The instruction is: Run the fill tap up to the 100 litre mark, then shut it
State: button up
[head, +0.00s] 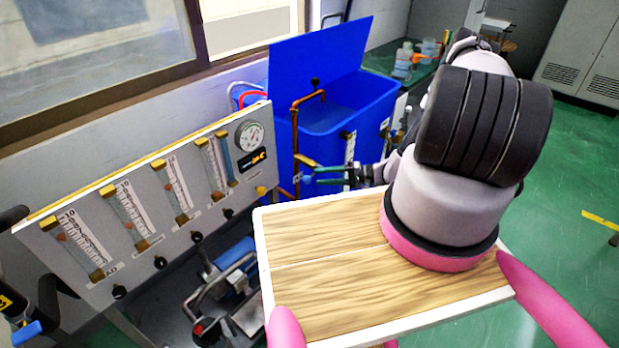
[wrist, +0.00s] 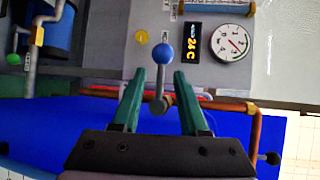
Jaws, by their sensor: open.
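The blue tank (head: 335,130) stands behind the panel with its lid raised. A copper fill pipe (head: 295,135) runs up its front and bends over the rim. The tap lever, a grey stem with a blue ball (head: 308,179), is by this pipe. In the wrist view the blue ball (wrist: 163,54) stands between my fingertips, with a gap on each side. My gripper (head: 314,175) is open, its green fingers on either side of the lever, also in the wrist view (wrist: 160,76). A white scale strip (head: 350,148) is on the tank front; its reading is too small to tell.
A grey panel (head: 130,262) with several flow tubes and a round gauge (head: 249,137) stands left of the tank. A pump (head: 232,268) sits below it. Bottles (head: 403,60) stand on a bench behind. Green floor is free at right.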

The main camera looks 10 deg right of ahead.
jog(key=shift+v, duration=1.5)
jog(key=shift+r, duration=0.1)
notch_tip(320, 180, up, 34)
jog(key=n+g+h, duration=0.4)
jog(key=g+h, duration=0.2)
jog(key=h, duration=0.1)
jog(key=s+r+m+t+h, duration=0.1)
jog(key=s+r+t+h, duration=0.2)
jog(key=s+r, duration=0.6)
jog(key=s+a+r+m+t+h, duration=0.1)
jog(key=s+r+m+t+h, duration=0.1)
jog(key=s+r, duration=0.7)
notch_tip(320, 180, up, 5)
jog(key=shift+r+t+h, duration=0.2)
jog(key=shift+t+h, duration=0.3)
jog(key=shift+t, duration=0.7)
jog(key=shift+s+a, duration=0.1)
